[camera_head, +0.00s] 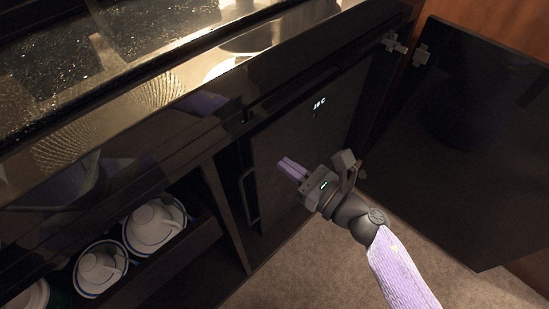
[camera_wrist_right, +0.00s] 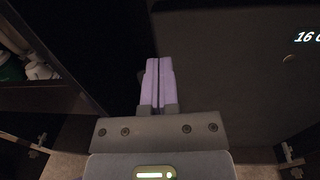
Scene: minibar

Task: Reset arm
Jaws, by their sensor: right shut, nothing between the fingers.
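My right gripper (camera_head: 293,170) reaches in from the lower right in the head view, in front of the dark fridge door (camera_head: 307,131) with lit digits. Its two pale purple fingers are together with nothing between them, and they also show in the right wrist view (camera_wrist_right: 158,84). The fridge door appears closed, with a dark handle (camera_head: 250,197) at its left side. I cannot tell how far the fingertips are from the door. My left gripper is not in view.
A dark cabinet door (camera_head: 458,140) stands open at the right. A drawer or shelf at the lower left holds white cups (camera_head: 156,224) on saucers. A dark glossy countertop (camera_head: 90,70) runs above. Carpet (camera_head: 300,280) lies below.

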